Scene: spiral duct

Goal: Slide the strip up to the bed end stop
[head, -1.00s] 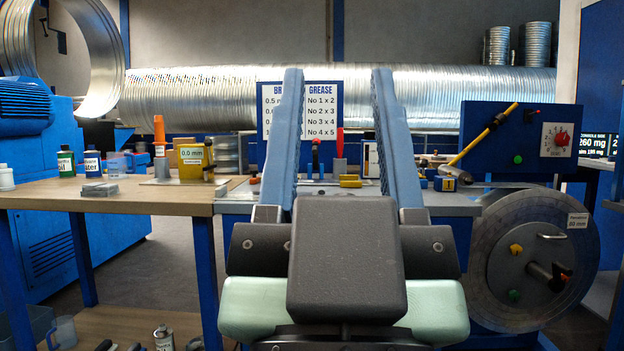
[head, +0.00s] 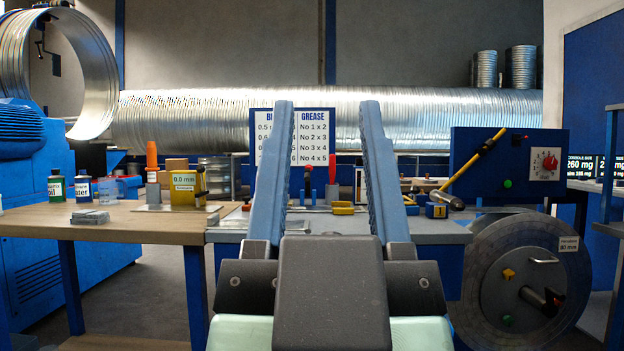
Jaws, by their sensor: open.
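My gripper (head: 326,104) stands in the middle of the head view, its two blue fingers pointing away and spread wide apart. It is open, with nothing seen between the fingers. Behind it lies the grey top of the machine bed (head: 442,231), much of it covered by my fingers and wrist. I cannot make out the strip or the bed end stop for certain. Small red-, black- and yellow-handled items (head: 343,208) show on the bed between the fingers.
A wooden table (head: 130,226) at left holds bottles (head: 83,188), a grey stack (head: 90,216) and a yellow block labelled 0.0 mm (head: 187,187). At right are a blue control panel (head: 503,165) and a large reel (head: 482,265). A spiral duct (head: 210,120) runs behind.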

